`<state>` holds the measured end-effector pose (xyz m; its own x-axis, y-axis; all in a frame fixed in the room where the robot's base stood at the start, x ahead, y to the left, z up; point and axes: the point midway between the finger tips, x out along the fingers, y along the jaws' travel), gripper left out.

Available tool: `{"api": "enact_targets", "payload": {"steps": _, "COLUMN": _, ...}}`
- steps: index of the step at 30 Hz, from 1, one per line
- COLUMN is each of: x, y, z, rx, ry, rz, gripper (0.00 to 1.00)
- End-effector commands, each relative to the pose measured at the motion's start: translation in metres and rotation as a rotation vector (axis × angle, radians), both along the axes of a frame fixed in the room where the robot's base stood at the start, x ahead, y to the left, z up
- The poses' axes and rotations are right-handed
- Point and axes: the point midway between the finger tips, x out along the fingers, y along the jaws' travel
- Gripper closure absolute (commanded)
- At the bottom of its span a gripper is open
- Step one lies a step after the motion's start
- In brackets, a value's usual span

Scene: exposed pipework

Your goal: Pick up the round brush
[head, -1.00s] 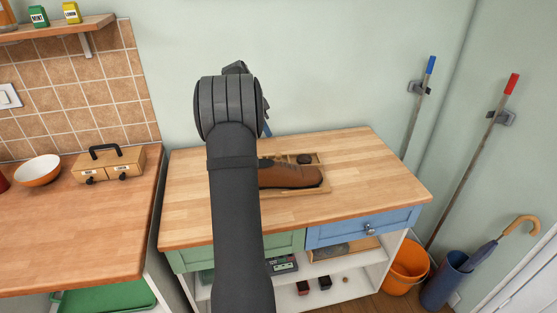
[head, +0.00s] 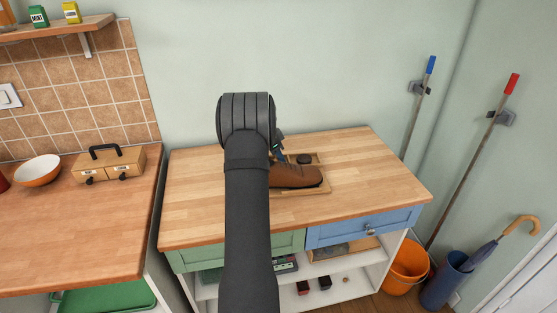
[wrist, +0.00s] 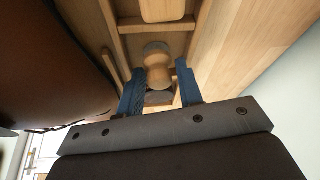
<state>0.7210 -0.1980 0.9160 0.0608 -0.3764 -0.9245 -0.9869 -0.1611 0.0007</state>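The round brush (wrist: 158,72) shows in the wrist view as a small, pale wooden rounded body with a greyer round end, lying in the wooden tray (wrist: 150,27). The two blue fingers of my gripper (wrist: 160,85) are apart, one on either side of it, with what looks like a narrow gap at the tips. I cannot tell whether either finger touches it. In the head view my gripper (head: 279,155) is at the left part of the tray (head: 318,190), and my arm hides the brush there.
A brown shoe (head: 297,176) lies in the tray, close to my gripper; it fills the left of the wrist view (wrist: 50,65). A dark round object (head: 304,159) sits behind it. The worktop (head: 375,180) is clear to the right.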

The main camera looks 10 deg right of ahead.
Motion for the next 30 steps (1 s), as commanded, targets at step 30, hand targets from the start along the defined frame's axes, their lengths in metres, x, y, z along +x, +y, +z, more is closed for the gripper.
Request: {"api": "enact_targets", "payload": {"steps": 30, "x": 0.001, "y": -0.001, "z": 0.024, "rx": -0.001, "ry": -0.004, "rz": -0.001, "gripper": 0.95}}
